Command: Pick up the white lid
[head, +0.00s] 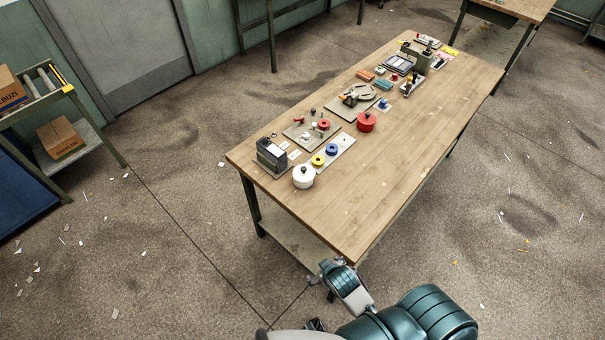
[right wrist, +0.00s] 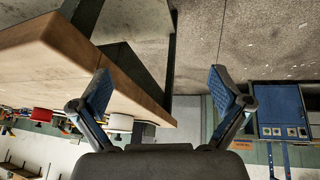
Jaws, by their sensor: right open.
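The white lid (head: 303,171) with a dark knob sits on a round white pot (head: 303,181) near the left front corner of the wooden table in the head view. In the right wrist view a small white shape (right wrist: 120,122), probably this pot, shows beyond the left finger, partly hidden. My right gripper (head: 325,273) is beside the table's near end, apart from the lid. Its fingers are spread and empty in the right wrist view (right wrist: 160,92). A small dark part at the bottom edge of the head view seems to be my left gripper (head: 315,325), mostly cut off.
A dark box (head: 271,155) stands close behind the white pot. A red pot (head: 366,121) and several tools stand farther back. The table's right side (head: 420,150) is clear; its near edge lies beside my right gripper.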

